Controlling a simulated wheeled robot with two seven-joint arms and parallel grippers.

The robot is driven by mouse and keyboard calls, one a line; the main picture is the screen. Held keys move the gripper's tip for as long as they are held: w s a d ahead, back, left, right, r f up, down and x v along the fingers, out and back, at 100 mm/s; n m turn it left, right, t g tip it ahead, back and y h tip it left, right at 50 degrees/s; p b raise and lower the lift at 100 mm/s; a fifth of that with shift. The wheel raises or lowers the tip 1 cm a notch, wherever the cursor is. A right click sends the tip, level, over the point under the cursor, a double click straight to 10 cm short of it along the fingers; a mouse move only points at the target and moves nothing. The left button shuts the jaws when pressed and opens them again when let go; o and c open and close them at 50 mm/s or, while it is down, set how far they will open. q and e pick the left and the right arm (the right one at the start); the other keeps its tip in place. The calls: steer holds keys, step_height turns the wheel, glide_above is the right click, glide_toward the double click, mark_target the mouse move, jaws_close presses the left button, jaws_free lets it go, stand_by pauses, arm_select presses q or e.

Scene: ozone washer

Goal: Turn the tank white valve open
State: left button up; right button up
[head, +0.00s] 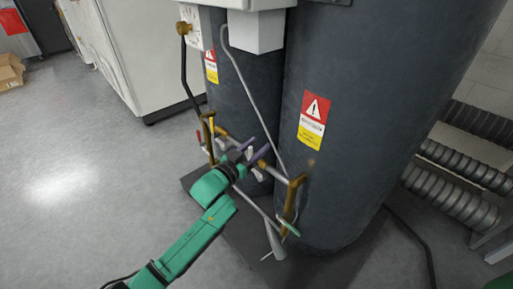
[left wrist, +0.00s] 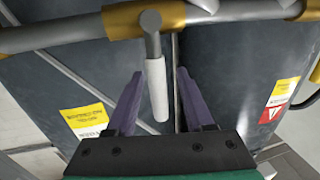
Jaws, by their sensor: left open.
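The white valve handle (left wrist: 157,88) hangs down from a grey stem on a brass fitting (left wrist: 143,18) of the pipe in front of the dark tanks. My left gripper (left wrist: 160,74) is open, with one purple finger on each side of the handle. There are gaps between the fingers and the handle, and I see no contact. In the head view my left gripper (head: 254,152) is at the pipework low between the two tanks, where the handle is small and partly hidden by the fingers. My right gripper is not in view.
The large dark tank (head: 370,110) with a warning label stands at right, a second tank (head: 245,90) behind left. Brass pipes with other small handles, including a green one (head: 289,228), surround the gripper. Open floor (head: 80,180) lies at left. Ribbed hoses (head: 450,190) are at right.

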arm_select(q)
jaws_close()
stand_by(1.4)
